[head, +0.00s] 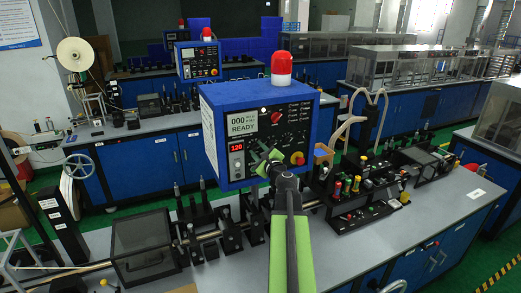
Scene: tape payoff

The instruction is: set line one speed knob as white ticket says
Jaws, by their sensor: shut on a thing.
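The blue control box (214,125) stands on the near bench with its dark panel facing me. Its pale screen (242,121) reads 000 and READY. A small red display (237,147) below it reads 120. My green and grey gripper (268,162) is at the lower middle of the panel, shut on what appears to be the speed knob, which the fingers hide. The knob's pointer and scale cannot be read. A small white paper (476,193) lies on the bench at the right; its writing is too small to read, and I cannot tell whether it is the ticket.
A red and yellow stop button (297,158) sits right of my gripper, and a red switch (278,117) above it. A red lamp (281,68) tops the box. Fixtures (365,190) crowd the bench to the right. A dark clear-sided cover (143,245) stands at left.

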